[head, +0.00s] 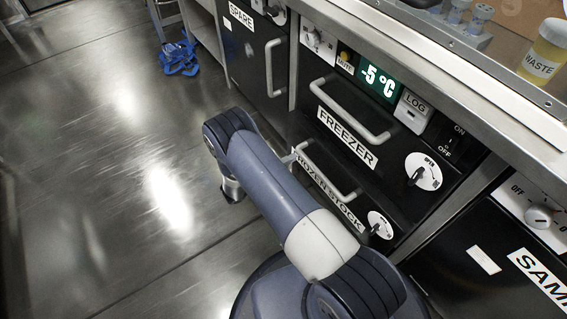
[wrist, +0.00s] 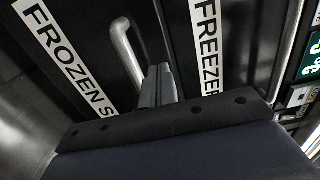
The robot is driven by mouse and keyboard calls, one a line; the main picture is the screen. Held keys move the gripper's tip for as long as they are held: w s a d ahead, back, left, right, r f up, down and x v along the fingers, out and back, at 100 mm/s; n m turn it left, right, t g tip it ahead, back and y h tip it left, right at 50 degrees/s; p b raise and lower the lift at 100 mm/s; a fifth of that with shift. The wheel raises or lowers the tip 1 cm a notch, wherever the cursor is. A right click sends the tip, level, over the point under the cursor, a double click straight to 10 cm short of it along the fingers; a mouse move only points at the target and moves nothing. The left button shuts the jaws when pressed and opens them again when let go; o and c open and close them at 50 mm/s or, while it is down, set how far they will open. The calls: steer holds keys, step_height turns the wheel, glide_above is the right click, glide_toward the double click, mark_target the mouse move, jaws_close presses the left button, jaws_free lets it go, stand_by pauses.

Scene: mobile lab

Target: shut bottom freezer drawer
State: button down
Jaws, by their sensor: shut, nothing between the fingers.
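The bottom freezer drawer is the black front with the FROZEN STOCK label (head: 327,190); the label also shows in the wrist view (wrist: 62,62). Its grey bar handle (head: 328,172) lies above the label and shows in the wrist view (wrist: 126,52). I cannot tell whether the drawer stands slightly out. My gripper (wrist: 158,80) is shut and empty, with its fingertips close beside one end of that handle; contact is unclear. In the head view my arm hides most of the gripper. A round dial (head: 380,225) sits at the drawer's right end.
The FREEZER drawer (head: 346,138) with its handle (head: 350,110) is directly above. A SPARE cabinet (head: 253,55) stands to the left, a SAMPLE unit (head: 490,265) to the right. Blue items (head: 179,57) lie on the floor at the back; the metal floor (head: 110,170) is otherwise clear.

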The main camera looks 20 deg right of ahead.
mark_target(316, 144)
steer(key=b+x, duration=0.2)
steer(key=x, duration=0.6)
steer(key=shift+w+d, duration=0.15)
steer(key=shift+d, duration=0.2)
